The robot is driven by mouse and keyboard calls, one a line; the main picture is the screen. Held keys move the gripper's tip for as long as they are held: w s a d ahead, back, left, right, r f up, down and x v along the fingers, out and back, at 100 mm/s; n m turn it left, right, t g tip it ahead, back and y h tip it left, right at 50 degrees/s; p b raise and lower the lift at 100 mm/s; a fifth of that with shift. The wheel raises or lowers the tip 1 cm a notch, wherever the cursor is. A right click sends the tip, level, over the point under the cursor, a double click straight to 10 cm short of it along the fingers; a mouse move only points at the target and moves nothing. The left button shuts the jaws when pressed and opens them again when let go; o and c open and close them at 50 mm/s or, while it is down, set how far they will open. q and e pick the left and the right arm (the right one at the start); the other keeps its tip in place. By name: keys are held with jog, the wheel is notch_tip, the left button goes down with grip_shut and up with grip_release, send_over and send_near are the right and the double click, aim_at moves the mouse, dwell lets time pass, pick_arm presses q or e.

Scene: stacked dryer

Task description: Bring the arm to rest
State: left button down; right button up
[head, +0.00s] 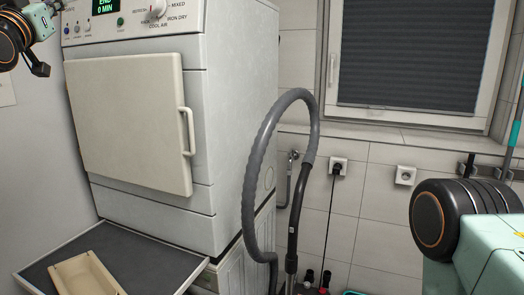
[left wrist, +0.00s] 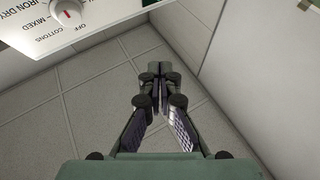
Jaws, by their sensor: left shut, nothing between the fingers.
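My left arm enters at the top left of the head view, beside the dryer's control panel. In the left wrist view my left gripper (left wrist: 157,78) is shut and empty, its fingertips together in front of the tiled ceiling and touching nothing. The white dryer (head: 240,120) stands at the left on a lower machine. The display (head: 106,6) reads END, 0 MIN. Part of my right arm shows at the right edge; its gripper is out of view.
A dark pull-out shelf (head: 155,262) below the dryer holds a cream tray-like container (head: 85,275). A grey vacuum hose (head: 254,180) arches right of the dryer. The control knob (left wrist: 67,12) is near my left gripper, at the wrist view's upper left.

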pick_arm(q)
jog(key=d+f+g+h+b, duration=0.1)
jog(key=d+f+g, duration=0.25)
jog(key=f, duration=0.95)
jog(key=d+f+g+h+b, duration=0.15)
jog(key=d+f, duration=0.25)
jog(key=f, duration=1)
jog(key=d+f+g+b, duration=0.2)
jog(key=d+f+g, duration=0.15)
jog(key=f, duration=0.95)
jog(key=s+d+f+g+b, duration=0.15)
jog(key=s+f, duration=0.45)
jog(key=f, duration=0.6)
jog(key=s+d+f+g+b, duration=0.1)
jog(key=s+d+f+g, duration=0.35)
jog(key=f, duration=0.85)
jog(key=s+f+g+b, duration=0.2)
jog(key=s+f, duration=0.7)
jog(key=s, duration=0.3)
jog(key=s+d+f+g+b, duration=0.1)
jog(key=s+f+g+b, duration=0.2)
jog(key=s+f, duration=0.6)
jog(key=s+f+g+b, duration=0.3)
jog(key=s+f, duration=0.6)
jog(key=s, duration=0.6)
jog(key=shift+d+f, duration=0.25)
jog(key=shift+f, duration=0.05)
